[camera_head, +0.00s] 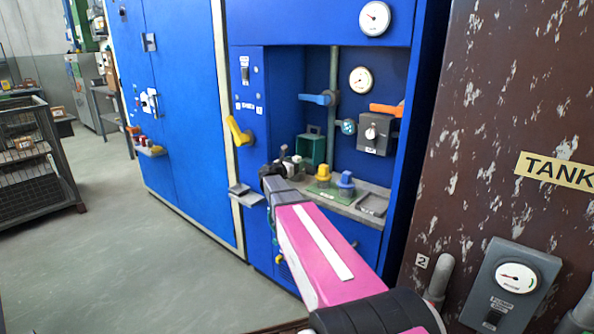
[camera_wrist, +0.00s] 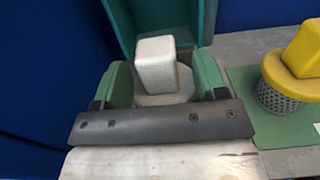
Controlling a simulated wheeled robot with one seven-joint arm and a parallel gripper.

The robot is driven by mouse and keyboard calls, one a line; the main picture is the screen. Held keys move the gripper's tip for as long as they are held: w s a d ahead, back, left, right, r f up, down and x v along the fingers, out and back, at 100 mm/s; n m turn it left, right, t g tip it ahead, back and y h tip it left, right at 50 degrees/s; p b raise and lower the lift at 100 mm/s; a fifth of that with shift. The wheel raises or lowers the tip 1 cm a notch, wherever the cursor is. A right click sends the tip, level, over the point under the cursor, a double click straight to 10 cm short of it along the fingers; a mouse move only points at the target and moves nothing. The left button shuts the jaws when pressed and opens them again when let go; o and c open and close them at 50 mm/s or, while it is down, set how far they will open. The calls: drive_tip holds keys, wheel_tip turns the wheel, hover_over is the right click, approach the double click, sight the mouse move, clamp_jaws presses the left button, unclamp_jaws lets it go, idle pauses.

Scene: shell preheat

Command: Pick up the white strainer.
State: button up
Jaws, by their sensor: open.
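The white strainer (camera_wrist: 155,64) has a pale block-shaped top over a wider round base. It is upright in the middle of the wrist view. My gripper (camera_wrist: 163,78) is open, with one green finger on each side of the strainer. A gap shows beside the strainer, and I cannot tell whether either finger touches it. The strainer's lower part is hidden behind the gripper's dark crossbar. In the head view my gripper (camera_head: 285,168) is at the left end of the grey shelf and largely hides the strainer there.
A green box (camera_head: 311,148) stands just behind the strainer. A yellow strainer (camera_wrist: 287,82) with a perforated body stands to the right on a green mat (camera_wrist: 243,88). A blue-topped one (camera_head: 345,182) is farther right. Valve handles and a grey switch box (camera_head: 376,133) are above the shelf.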

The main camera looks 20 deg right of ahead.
drive_tip(key=shift+x, duration=0.8)
drive_tip(key=c, duration=1)
drive_tip(key=shift+c, duration=0.2)
drive_tip(key=shift+r, duration=0.15)
